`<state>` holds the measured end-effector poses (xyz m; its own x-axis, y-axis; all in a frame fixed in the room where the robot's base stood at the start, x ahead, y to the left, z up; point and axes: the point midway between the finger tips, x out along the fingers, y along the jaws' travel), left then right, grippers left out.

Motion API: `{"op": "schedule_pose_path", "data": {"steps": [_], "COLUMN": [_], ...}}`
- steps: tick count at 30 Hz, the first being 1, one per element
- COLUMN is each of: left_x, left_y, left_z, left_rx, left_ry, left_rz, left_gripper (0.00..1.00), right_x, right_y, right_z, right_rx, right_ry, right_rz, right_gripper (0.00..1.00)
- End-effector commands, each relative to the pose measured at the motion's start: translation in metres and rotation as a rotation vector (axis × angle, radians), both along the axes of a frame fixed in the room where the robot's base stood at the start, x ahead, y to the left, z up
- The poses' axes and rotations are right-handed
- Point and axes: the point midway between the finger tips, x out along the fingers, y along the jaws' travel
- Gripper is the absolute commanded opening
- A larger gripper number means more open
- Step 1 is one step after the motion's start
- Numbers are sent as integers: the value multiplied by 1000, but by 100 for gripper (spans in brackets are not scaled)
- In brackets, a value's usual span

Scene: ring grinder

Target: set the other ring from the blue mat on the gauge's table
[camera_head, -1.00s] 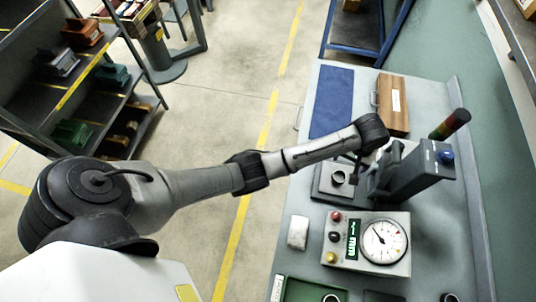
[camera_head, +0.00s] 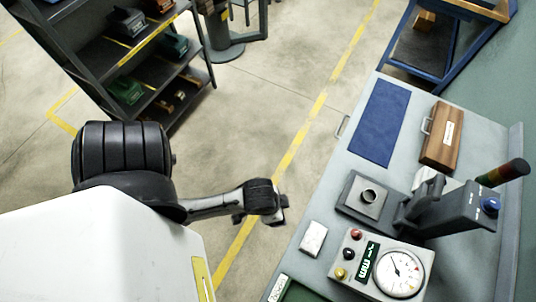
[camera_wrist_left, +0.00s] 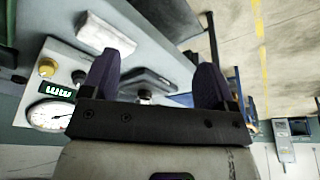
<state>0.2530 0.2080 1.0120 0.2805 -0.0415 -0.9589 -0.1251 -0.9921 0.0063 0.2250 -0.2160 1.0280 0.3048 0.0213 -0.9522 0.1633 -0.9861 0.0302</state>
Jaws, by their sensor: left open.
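The blue mat (camera_head: 378,122) lies on the bench and is bare. A grey metal ring (camera_head: 369,196) stands on the gauge's table (camera_head: 350,207), in front of the gauge's dark column and head (camera_head: 455,208). My left gripper (camera_head: 281,214) is over the floor, left of the bench edge and apart from the ring. In the left wrist view its two dark fingers (camera_wrist_left: 155,80) are spread, with nothing held between them. Part of the gauge's table (camera_wrist_left: 150,82) shows beyond the fingers. My right gripper is not in view.
The dial box (camera_head: 385,265) and a small white block (camera_head: 313,239) are near the bench front. A wooden case (camera_head: 441,136) lies right of the mat. A signal lamp (camera_head: 505,173) rises behind the gauge. A shelf rack (camera_head: 130,60) stands far left; the floor between is clear.

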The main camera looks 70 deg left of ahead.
Motion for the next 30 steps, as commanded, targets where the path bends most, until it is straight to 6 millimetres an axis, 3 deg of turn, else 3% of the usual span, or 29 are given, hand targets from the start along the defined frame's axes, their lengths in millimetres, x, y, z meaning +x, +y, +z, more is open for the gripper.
{"op": "schedule_pose_path", "data": {"steps": [1,6,20,26,30], "left_x": [-11,-26,-28,-28,-28], "left_y": [3,9,10,10,10], "left_z": [5,14,20,44,76], "left_rx": [9,34,37,37,37], "left_ry": [-6,-26,-28,-28,-27], "left_rz": [-12,-36,-41,-41,-41], "left_gripper": [80,80,80,80,80], "right_x": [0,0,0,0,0], "right_y": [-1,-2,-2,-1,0], "right_z": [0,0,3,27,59], "right_rx": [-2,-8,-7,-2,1], "right_ry": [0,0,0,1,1], "right_rz": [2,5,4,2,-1], "right_gripper": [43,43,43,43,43]}}
